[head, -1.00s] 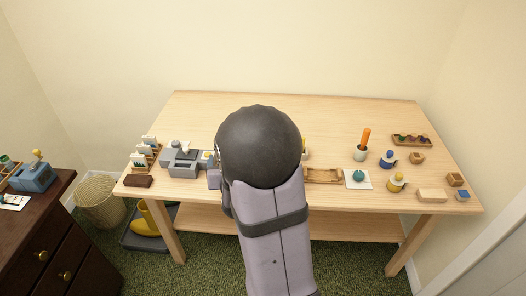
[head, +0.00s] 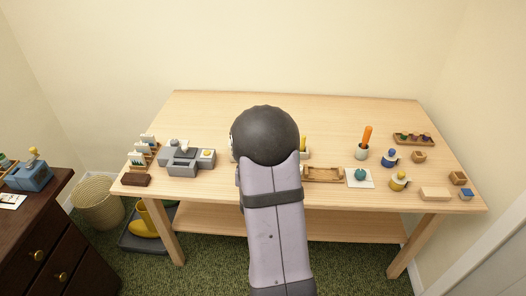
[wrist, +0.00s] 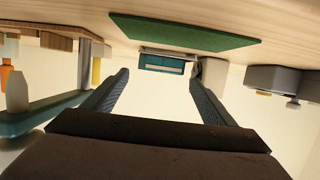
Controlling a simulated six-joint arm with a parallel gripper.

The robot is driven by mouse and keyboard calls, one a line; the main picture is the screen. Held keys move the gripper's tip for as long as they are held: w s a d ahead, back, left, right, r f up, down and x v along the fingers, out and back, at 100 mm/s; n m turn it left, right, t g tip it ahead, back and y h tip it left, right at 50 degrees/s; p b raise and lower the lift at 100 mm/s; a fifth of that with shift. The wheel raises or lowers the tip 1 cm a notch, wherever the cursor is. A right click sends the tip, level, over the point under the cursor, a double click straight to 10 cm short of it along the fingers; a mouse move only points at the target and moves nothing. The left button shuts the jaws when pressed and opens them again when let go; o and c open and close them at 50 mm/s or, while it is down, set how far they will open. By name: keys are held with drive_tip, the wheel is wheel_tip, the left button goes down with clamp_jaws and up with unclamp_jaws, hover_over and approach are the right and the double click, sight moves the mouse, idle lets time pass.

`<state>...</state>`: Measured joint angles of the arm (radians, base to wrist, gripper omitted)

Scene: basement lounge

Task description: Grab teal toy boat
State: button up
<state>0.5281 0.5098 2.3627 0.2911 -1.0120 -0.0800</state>
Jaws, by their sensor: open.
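My gripper (wrist: 158,80) shows in the wrist view with its two dark fingers spread and nothing between them. A small teal piece (wrist: 162,64) with a pale edge shows beyond the fingertips, beside a green mat (wrist: 185,33). Another teal, slab-like piece (wrist: 42,113) is close at the lower left, near pale and orange upright parts. I cannot tell which of these is the toy boat. In the head view, my arm hides the gripper and the middle front of the table.
The wooden table (head: 330,115) has free room at the back. A grey device (head: 190,160) stands left of my arm. To the right are a wooden tray (head: 324,174), a white sheet (head: 356,183) with a small teal round thing (head: 361,174), and an orange-handled tool (head: 367,136).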

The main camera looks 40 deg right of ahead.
drive_tip(key=shift+x, duration=2.35)
drive_tip(key=c, duration=0.8)
